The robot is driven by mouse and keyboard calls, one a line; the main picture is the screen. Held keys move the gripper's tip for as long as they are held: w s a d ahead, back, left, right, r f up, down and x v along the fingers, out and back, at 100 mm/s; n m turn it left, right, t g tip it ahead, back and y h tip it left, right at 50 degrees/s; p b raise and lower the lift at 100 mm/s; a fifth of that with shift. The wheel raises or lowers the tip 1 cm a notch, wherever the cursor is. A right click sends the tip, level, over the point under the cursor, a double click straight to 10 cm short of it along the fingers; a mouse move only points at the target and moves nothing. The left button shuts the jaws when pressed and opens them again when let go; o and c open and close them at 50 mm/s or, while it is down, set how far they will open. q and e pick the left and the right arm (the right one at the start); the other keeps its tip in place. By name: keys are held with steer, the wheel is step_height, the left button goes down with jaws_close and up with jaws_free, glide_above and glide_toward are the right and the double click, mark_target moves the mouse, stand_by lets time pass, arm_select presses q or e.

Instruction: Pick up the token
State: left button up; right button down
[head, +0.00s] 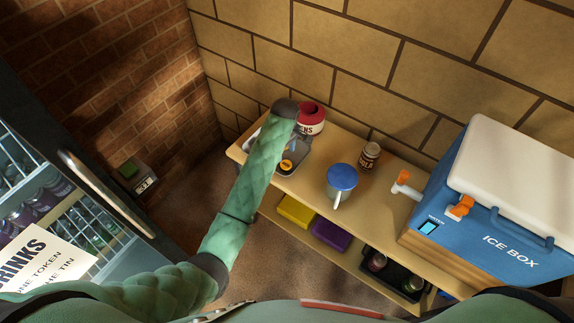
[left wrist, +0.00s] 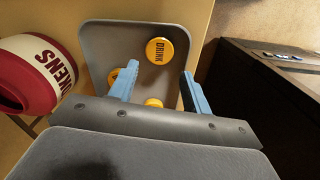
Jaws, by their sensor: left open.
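Orange-yellow tokens lie in a grey tray (left wrist: 100,40) in the left wrist view. One token marked DRINK (left wrist: 159,50) lies flat just beyond my fingertips, between their lines. A second token (left wrist: 112,75) is partly hidden by the left finger, and a third token (left wrist: 153,103) is partly hidden by the gripper's body. My left gripper (left wrist: 160,72) is open over the tray, with nothing between its blue fingers. In the head view one token (head: 286,165) shows in the tray (head: 297,155), and my arm hides the fingers. My right gripper is not seen.
A red TOKENS pot (head: 311,118) stands close beside the tray. A blue-lidded jug (head: 341,180), a small brown jar (head: 370,155) and a blue ice box (head: 500,210) stand farther right on the bench. A drinks fridge (head: 75,215) is at the left.

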mark_target(286, 164)
arm_select(q)
steer(key=shift+f+p, duration=0.3)
steer(key=shift+f, duration=0.7)
steer(key=shift+f+p, duration=0.6)
steer(key=shift+p, duration=0.35)
step_height(286, 164, down, 3)
steer(key=shift+p, duration=0.75)
steer(key=shift+f, duration=0.45)
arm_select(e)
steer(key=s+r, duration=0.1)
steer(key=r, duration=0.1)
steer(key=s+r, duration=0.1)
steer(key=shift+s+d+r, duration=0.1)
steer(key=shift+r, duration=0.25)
arm_select(q)
steer(key=c, duration=0.6)
